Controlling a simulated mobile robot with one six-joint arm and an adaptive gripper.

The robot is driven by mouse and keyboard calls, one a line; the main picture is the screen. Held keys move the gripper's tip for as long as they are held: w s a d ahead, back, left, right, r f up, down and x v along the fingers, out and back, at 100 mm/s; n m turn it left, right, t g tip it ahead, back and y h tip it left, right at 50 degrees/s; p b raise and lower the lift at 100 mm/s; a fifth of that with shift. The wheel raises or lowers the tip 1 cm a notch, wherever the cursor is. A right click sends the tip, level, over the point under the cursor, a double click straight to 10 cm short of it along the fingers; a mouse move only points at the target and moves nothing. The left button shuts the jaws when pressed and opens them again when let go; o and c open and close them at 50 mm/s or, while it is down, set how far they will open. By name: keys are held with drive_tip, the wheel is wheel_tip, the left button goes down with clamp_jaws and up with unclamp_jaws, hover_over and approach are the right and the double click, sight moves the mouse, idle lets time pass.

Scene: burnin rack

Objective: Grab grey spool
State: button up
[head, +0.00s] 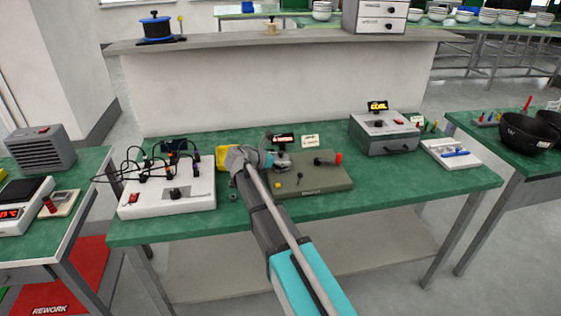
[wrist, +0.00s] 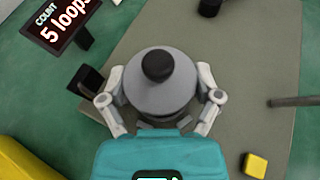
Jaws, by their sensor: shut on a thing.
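The grey spool (wrist: 160,98) is a round grey body with a black knob on top, upright in the middle of the wrist view. My gripper (wrist: 160,108) has one pale finger on each side of it and is shut on it. In the head view my gripper (head: 270,160) is over the left back part of a grey-green board (head: 330,182) on the green bench. Only a small grey part of the spool (head: 284,160) shows there beside the gripper. I cannot tell whether the spool touches the board.
A display reading "5 loops" (wrist: 58,24) stands close by. A small yellow block (wrist: 255,165), a thin post (head: 299,178) and a red-ended dark cylinder (head: 328,159) are on the board. A wired white unit (head: 170,197) is left; a grey box (head: 384,133) is right.

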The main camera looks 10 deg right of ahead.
drive_tip(key=shift+r, duration=0.15)
wheel_tip(320, 180, up, 3)
drive_tip(key=p, duration=0.3)
drive_tip(key=s+r+p, duration=0.9)
drive_tip(key=s+p, duration=0.1)
drive_tip(key=s, duration=0.4)
drive_tip(key=shift+d+r, duration=0.25)
drive_tip(key=shift+r, duration=0.1)
